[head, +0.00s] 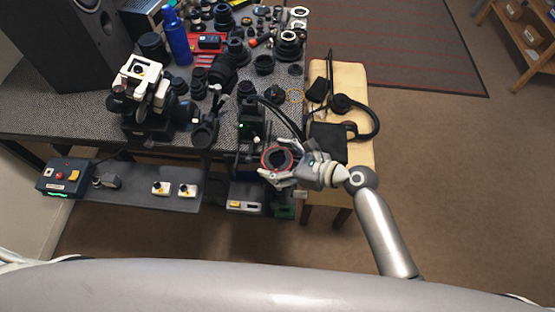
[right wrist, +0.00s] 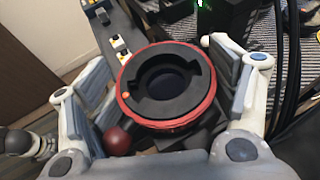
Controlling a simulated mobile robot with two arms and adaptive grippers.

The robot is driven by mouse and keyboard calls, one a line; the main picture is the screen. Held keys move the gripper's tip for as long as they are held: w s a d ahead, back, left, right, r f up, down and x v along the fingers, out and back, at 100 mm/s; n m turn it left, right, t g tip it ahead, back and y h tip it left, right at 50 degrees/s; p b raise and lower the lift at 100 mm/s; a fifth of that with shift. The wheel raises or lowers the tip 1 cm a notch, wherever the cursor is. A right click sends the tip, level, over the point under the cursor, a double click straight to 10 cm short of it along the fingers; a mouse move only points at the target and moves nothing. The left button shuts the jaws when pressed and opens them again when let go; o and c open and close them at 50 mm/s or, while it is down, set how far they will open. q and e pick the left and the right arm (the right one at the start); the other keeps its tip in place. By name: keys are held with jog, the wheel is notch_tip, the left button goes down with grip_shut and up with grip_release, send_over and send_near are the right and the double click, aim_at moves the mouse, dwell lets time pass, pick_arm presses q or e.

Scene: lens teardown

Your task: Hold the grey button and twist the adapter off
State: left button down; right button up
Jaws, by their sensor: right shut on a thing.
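The adapter (right wrist: 205,100) is a black ring with a red rim and notches inside its opening. It also shows in the head view (head: 266,158) at the table's front edge. My right gripper (head: 278,160) is shut on it, with fingers on both sides in the right wrist view (right wrist: 165,95). A dark red ball knob (right wrist: 117,140) sits just below the rim, by the left finger. A small orange mark (right wrist: 127,89) shows on the ring's left side. I cannot make out a grey button. What lies under the adapter is mostly hidden. My left gripper is not in view.
A black stand with a green light (head: 250,125) stands just behind the adapter, with black cables beside it. Lenses and a blue bottle (head: 178,38) crowd the table. A low shelf (head: 135,190) holds small button boxes. Headphones (head: 365,112) lie on the wooden bench at right.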

jog(key=shift+d+f, duration=0.1)
jog(key=shift+f, duration=0.05)
jog(key=o, duration=1.1)
jog(key=shift+w, duration=0.15)
jog(key=shift+c, duration=0.2)
jog(key=v, duration=1.2)
